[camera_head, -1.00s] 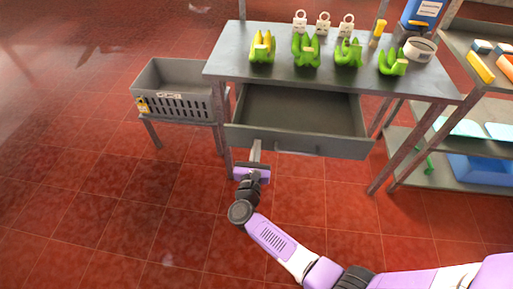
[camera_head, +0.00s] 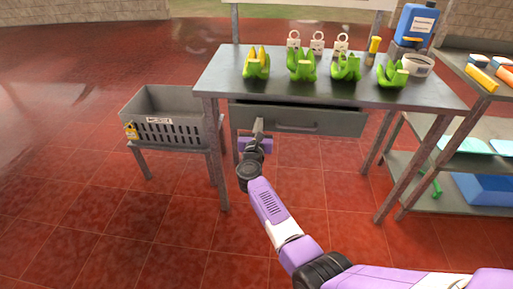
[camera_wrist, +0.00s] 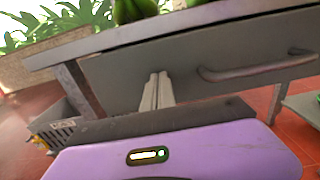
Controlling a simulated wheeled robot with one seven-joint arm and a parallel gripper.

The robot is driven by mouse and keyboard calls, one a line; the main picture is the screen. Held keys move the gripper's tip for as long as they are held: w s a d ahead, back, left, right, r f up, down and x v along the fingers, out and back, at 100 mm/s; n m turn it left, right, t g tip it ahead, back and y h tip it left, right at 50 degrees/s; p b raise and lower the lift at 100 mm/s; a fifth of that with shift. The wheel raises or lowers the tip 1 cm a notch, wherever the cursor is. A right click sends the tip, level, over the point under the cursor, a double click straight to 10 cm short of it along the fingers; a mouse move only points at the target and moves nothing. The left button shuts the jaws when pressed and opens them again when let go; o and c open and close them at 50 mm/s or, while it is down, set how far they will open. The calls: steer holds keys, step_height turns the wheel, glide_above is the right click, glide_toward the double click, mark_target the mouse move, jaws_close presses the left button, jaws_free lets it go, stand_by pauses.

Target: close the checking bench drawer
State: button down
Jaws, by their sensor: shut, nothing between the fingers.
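The checking bench (camera_head: 330,88) is a grey metal table. Its drawer (camera_head: 345,122) shows its grey front and bar handle (camera_head: 297,127) under the top, with only a narrow dark gap above the front. In the wrist view the drawer front (camera_wrist: 190,68) fills the middle, with the handle (camera_wrist: 255,70) to the right. My gripper (camera_head: 259,125) is shut and empty. Its fingertips (camera_wrist: 158,76) are at the drawer front, left of the handle, and appear to touch it; exact contact is hard to tell.
A grey crate (camera_head: 172,131) on a stand is at left. A shelf rack (camera_head: 470,130) is at right. The front floor is clear.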

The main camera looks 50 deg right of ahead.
mark_target(260, 115)
steer(key=b+x, duration=0.2)
steer(key=x, duration=0.1)
steer(key=shift+w+d+f, duration=0.15)
steer(key=shift+w+d, duration=0.25)
steer(key=shift+d, duration=0.05)
steer(key=shift+r, duration=0.35)
steer(key=shift+d, duration=0.15)
